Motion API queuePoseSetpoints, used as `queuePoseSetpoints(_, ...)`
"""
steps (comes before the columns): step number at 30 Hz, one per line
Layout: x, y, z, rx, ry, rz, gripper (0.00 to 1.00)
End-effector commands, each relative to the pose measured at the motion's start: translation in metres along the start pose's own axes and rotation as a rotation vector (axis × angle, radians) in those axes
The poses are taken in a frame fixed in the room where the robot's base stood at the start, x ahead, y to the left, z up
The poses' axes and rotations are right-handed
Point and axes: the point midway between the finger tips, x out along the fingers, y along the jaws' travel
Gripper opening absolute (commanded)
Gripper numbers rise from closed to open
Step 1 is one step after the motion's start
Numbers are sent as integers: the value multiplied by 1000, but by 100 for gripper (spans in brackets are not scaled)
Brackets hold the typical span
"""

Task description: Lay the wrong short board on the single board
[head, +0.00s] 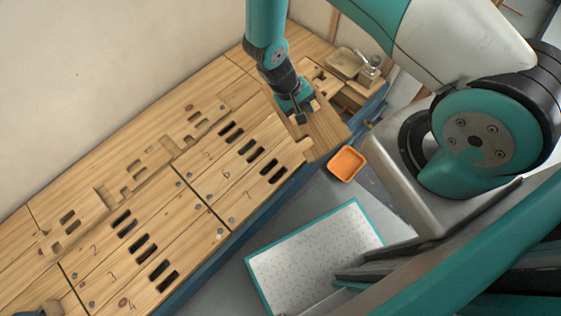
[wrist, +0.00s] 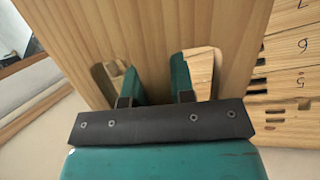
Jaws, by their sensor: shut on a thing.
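My gripper (head: 298,112) is over the right part of the wooden bench. In the wrist view my gripper (wrist: 155,82) is shut on the strip between two slots of a pale wooden board (wrist: 150,30). In the head view this held board (head: 328,132) looks plain and brown, partly hidden by the gripper, and lies askew to the bench boards. Numbered boards with dark slots lie in two groups, one with 6 and 7 (head: 247,180), one with 2, 3 and 4 (head: 112,268). I cannot tell which is the single board, or whether the held board touches anything.
An orange tray (head: 347,163) and a white panel with a teal rim (head: 315,252) are beyond the bench's blue front edge (head: 235,232). A yellowish dish (head: 343,63) and a metal container (head: 370,70) stand at the bench's far end. A pale wall (head: 90,65) runs behind.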

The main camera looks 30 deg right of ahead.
Motion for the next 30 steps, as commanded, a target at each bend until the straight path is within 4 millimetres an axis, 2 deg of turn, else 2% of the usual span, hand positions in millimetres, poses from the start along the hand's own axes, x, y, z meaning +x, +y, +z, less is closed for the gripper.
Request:
queuePoseSetpoints(1, 31, -16, -11, 38, -13, -27, 0)
queuePoseSetpoints(6, 76, -49, -30, 189, -60, -129, 0)
queuePoseSetpoints(24, 216, -162, -91, 794, -165, -477, 0)
queuePoseSetpoints(30, 249, -192, -108, 985, -174, -566, 0)
